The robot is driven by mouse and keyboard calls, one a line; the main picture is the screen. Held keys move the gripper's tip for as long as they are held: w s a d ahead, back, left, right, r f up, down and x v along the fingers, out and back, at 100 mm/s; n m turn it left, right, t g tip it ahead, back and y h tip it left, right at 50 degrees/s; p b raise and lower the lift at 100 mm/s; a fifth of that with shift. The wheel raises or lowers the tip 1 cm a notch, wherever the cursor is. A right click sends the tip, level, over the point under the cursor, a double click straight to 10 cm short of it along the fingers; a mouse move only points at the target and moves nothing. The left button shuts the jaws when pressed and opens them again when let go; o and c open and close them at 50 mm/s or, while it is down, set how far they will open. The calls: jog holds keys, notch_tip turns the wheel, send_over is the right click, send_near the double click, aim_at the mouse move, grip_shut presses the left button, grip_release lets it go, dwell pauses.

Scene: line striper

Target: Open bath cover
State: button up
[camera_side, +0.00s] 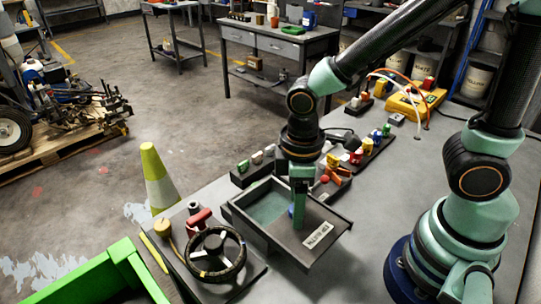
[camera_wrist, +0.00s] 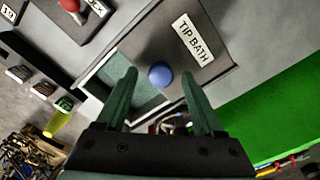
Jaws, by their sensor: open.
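The bath (camera_side: 236,212) is a dark grey box on the table, with a pale teal inside showing at its left part. Its flat grey cover (camera_side: 328,222) lies over the right part and bears a white "TIP BATH" label, which also reads clearly in the wrist view (camera_wrist: 194,40). A round blue knob (camera_wrist: 160,76) stands on the cover. It is partly hidden by a finger in the side view. My gripper (camera_side: 297,208) points down at the knob. In the wrist view its open fingers (camera_wrist: 159,80) lie on either side of the knob; contact cannot be told.
A black handwheel (camera_side: 215,255) and red handle (camera_side: 199,218) stand left of the bath. A green-walled bin (camera_side: 100,280) is at lower left. Coloured switch blocks (camera_side: 355,157) and a yellow box (camera_side: 416,100) with hoses lie behind. Bare table shows right of the bath.

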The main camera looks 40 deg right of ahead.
notch_tip(320, 180, up, 12)
dwell(0.5)
jog(key=w+d+r+m+t, duration=0.2)
jog(key=d+m+t, duration=0.3)
jog(key=d+m, duration=0.4)
jog(key=w+d, duration=0.1)
jog(key=d, duration=0.2)
jog(key=shift+r+t, duration=0.2)
jog(key=shift+t, duration=0.1)
